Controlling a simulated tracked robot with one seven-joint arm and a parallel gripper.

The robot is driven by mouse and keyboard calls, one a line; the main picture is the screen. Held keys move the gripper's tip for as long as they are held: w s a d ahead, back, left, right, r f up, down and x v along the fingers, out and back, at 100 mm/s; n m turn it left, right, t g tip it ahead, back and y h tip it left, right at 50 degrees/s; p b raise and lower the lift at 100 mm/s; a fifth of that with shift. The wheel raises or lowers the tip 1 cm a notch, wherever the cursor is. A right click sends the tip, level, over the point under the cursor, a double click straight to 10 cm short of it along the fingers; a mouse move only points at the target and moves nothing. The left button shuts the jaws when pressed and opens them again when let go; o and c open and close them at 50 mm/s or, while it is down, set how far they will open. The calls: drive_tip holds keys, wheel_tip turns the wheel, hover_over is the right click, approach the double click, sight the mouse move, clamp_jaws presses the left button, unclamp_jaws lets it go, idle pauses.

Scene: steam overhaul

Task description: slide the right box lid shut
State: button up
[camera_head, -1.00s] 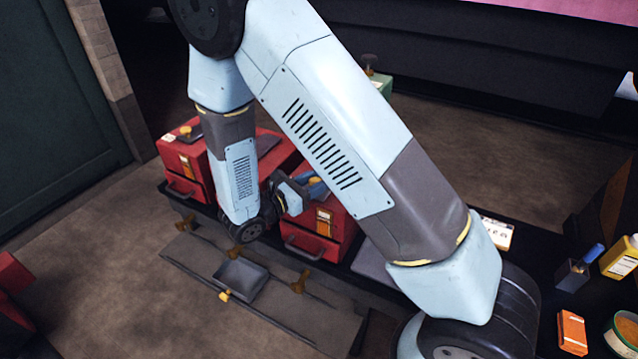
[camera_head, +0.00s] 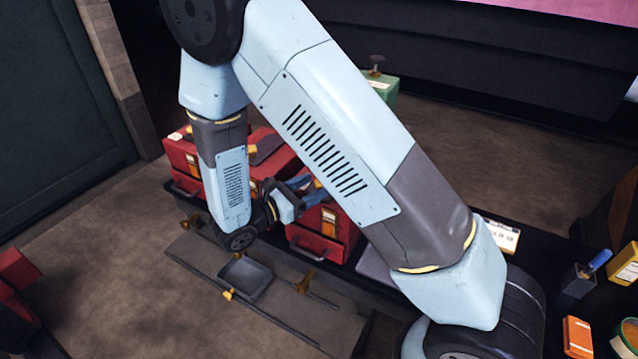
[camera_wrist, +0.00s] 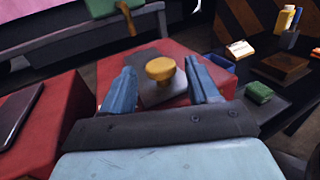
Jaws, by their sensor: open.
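The right box (camera_head: 322,238) is red, with a drawer handle and a label on its front. In the wrist view the right box (camera_wrist: 218,74) lies under my gripper. Its grey lid (camera_wrist: 150,95) carries a round brass knob (camera_wrist: 160,68). My gripper (camera_wrist: 159,70) is open, with one blue finger on each side of the knob; I cannot tell whether they touch it. In the head view my gripper (camera_head: 308,186) is above the right box, and my arm hides the lid and knob.
A second red box (camera_head: 183,160) stands to the left, its dark lid (camera_wrist: 18,122) in the wrist view. A green box (camera_head: 382,88) stands behind. A grey tray (camera_head: 245,278) and rails lie in front. A pen holder (camera_head: 578,280) and small boxes are at right.

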drive_tip(key=v, duration=1)
drive_tip(key=shift+o, duration=0.4)
drive_tip(key=shift+s+a, duration=0.1)
drive_tip(key=w+d+r+m+g+y, duration=0.25)
drive_tip(key=d+r+g+y, duration=0.3)
drive_tip(key=d+g, duration=0.45)
drive_tip(key=w+d+r+m+y, duration=0.2)
drive_tip(key=w+r+y, duration=0.3)
drive_tip(key=r+y, duration=0.5)
drive_tip(key=shift+h, duration=0.25)
drive_tip(key=f, duration=1.4)
drive_tip(key=shift+w+a, duration=0.1)
drive_tip(key=shift+a, duration=0.15)
drive_tip(key=shift+r, duration=0.1)
clamp_jaws()
